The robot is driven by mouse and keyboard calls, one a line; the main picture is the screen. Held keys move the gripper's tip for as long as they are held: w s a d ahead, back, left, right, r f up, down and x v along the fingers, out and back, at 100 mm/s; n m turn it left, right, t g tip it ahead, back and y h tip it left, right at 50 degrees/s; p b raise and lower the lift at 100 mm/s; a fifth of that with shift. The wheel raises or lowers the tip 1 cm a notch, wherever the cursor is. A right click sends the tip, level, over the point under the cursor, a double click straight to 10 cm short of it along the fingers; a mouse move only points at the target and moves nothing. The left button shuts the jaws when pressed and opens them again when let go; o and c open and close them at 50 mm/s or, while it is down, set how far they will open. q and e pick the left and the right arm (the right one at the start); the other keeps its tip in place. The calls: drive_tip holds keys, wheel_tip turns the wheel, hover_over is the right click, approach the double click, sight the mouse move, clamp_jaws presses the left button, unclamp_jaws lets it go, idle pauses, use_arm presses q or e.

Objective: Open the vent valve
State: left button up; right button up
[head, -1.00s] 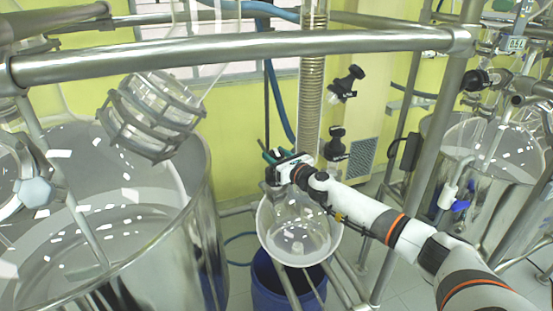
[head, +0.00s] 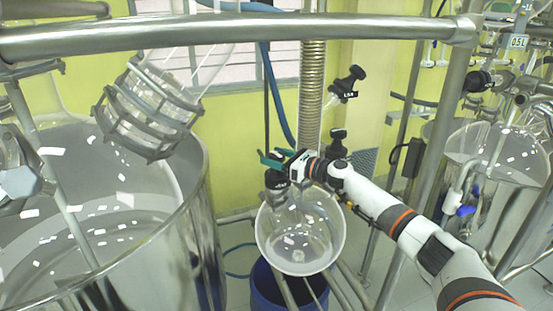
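My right arm reaches in from the lower right, and its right gripper (head: 276,157) points left with its teal fingers apart. The fingers look empty and sit just above a dark cap (head: 276,180) on the neck of a round glass flask (head: 300,232). I cannot tell whether they touch it. Black valve knobs show to the right: one (head: 338,134) just above my wrist, and a higher one (head: 357,72) with a small black label. I cannot tell which of these is the vent valve. My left gripper is not in view.
A steel rail (head: 230,32) crosses the top. A large steel vessel (head: 195,215) fills the left, below a caged glass part (head: 150,108). A ribbed metal hose (head: 312,95) rises behind my gripper. A blue drum (head: 265,285) stands below the flask. A steel post (head: 433,150) stands at right.

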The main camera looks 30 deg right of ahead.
drive_tip(key=m+h+p, duration=0.1)
drive_tip(key=p, duration=0.1)
drive_tip(key=m+t+h+p, duration=0.1)
drive_tip(key=h+p, duration=0.1)
drive_tip(key=p, duration=0.1)
drive_tip(key=shift+a+r, duration=0.1)
drive_tip(key=shift+r, duration=0.15)
drive_tip(key=shift+f+m+h+p, duration=0.1)
drive_tip(key=shift+m+h+p, duration=0.4)
drive_tip(key=shift+h, duration=0.2)
drive_tip(key=shift+m+t+h, duration=0.3)
drive_tip(key=shift+m+h, duration=0.1)
drive_tip(key=shift+h, duration=0.3)
drive_tip(key=shift+f+m+h, duration=0.1)
drive_tip(key=shift+m+h, duration=0.2)
drive_tip(key=shift+h, duration=0.1)
drive_tip(key=m+h, duration=0.2)
drive_tip(key=h, duration=0.1)
drive_tip(key=shift+f+h, duration=0.1)
drive_tip(key=shift+h, duration=0.2)
drive_tip(key=shift+m+g+h, duration=0.4)
drive_tip(key=shift+m+h, duration=0.6)
drive_tip(key=shift+h, duration=0.3)
